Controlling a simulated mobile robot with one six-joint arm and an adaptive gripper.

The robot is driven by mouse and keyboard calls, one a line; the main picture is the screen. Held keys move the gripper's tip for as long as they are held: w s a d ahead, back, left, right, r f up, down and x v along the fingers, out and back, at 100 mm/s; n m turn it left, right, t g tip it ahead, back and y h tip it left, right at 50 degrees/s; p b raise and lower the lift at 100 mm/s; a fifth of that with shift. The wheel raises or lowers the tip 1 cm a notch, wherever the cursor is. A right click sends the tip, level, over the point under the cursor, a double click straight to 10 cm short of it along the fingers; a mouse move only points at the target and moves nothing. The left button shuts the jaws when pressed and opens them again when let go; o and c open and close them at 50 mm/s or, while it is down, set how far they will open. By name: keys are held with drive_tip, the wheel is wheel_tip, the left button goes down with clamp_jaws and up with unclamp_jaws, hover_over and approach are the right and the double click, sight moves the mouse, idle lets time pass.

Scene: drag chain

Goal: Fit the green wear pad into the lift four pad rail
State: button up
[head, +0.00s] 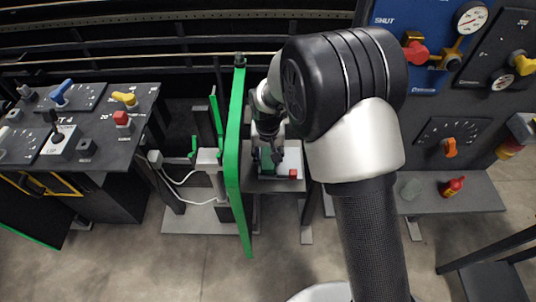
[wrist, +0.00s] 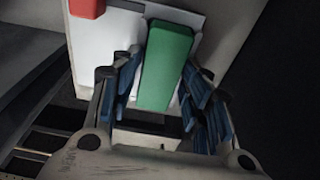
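The green wear pad (wrist: 165,66) is a long green block on a white surface (wrist: 112,40) in the wrist view. My gripper (wrist: 160,75) reaches down around it, one blue-padded finger on each side. The fingers are apart, with thin strips of white showing beside the pad; contact is hard to judge. In the head view my gripper (head: 267,157) is low over the small white-topped stand (head: 285,172), and the pad is mostly hidden by it. I cannot make out for certain which part is the lift four pad rail.
A red block (wrist: 87,8) lies on the same white surface. A tall green panel (head: 234,150) stands close left of my gripper. A control desk (head: 85,120) is farther left. A grey shelf (head: 440,193) with a red item (head: 453,187) is at the right.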

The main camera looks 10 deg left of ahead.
sight(268, 160)
drive_tip(key=shift+o, duration=0.8)
wheel_tip(268, 160, up, 12)
drive_tip(key=s, duration=0.1)
drive_tip(key=shift+s+d, duration=0.15)
drive_tip(key=shift+s, duration=0.1)
